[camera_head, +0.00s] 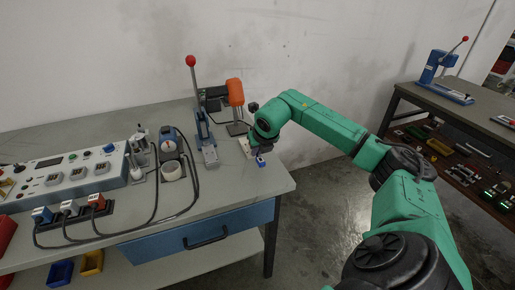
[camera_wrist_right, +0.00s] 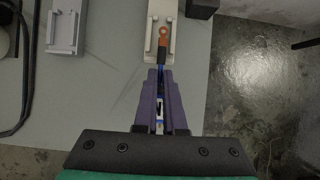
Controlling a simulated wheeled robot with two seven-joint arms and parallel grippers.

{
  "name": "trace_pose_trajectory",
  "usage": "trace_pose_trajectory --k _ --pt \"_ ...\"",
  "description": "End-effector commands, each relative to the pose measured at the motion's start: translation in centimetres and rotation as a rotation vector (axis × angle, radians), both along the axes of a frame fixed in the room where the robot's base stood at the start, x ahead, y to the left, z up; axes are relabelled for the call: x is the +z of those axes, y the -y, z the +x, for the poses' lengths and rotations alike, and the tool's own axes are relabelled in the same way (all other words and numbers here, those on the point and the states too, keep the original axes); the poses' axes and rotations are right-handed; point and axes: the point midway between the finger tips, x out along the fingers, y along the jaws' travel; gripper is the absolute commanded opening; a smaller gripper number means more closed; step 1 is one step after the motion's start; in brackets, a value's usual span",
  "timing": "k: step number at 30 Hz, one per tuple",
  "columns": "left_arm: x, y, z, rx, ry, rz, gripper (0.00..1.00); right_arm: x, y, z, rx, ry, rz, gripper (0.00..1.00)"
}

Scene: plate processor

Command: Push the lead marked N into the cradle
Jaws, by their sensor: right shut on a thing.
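The lead marked N (camera_wrist_right: 159,103) is a thin blue lead with a white tag, a dark sleeve and a copper ring lug. My right gripper (camera_wrist_right: 160,80) is shut on it, with the lead running lengthwise between the purple fingers. The pale cradle (camera_wrist_right: 150,14) lies just beyond the fingertips. The lug (camera_wrist_right: 163,32) shows over the cradle's channel; I cannot tell whether it touches. In the head view my right gripper (camera_head: 259,149) is over the bench's right end beside the cradle (camera_head: 244,147), with a blue part below it. My left gripper is not in view.
A lever press with a red knob (camera_head: 191,61) stands left of the cradle, and an orange-headed tool (camera_head: 235,92) behind it. A control box (camera_head: 62,172) and cables occupy the left bench. The bench edge (camera_head: 285,186) is close to my right gripper.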

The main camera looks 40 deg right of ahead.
Motion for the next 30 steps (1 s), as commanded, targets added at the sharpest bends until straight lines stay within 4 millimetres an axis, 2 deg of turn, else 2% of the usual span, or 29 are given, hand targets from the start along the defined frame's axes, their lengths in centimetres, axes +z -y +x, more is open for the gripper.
trace_pose_trajectory --k 1,5,19,24,30 --pt "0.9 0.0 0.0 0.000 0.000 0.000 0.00 0.8 0.2 0.8 -0.003 0.007 0.005 0.00" --pt "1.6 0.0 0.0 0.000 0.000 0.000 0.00 0.8 0.6 2.3 -0.002 0.004 0.006 0.00" --pt "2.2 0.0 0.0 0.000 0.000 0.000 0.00 0.6 2.6 7.8 -0.002 0.006 0.005 0.00" --pt "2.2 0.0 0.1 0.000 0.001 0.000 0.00 0.5 2.9 9.0 0.001 0.005 0.004 0.00" --pt "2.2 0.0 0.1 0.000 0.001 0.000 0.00 0.5 3.1 9.2 0.001 0.003 0.002 0.00"
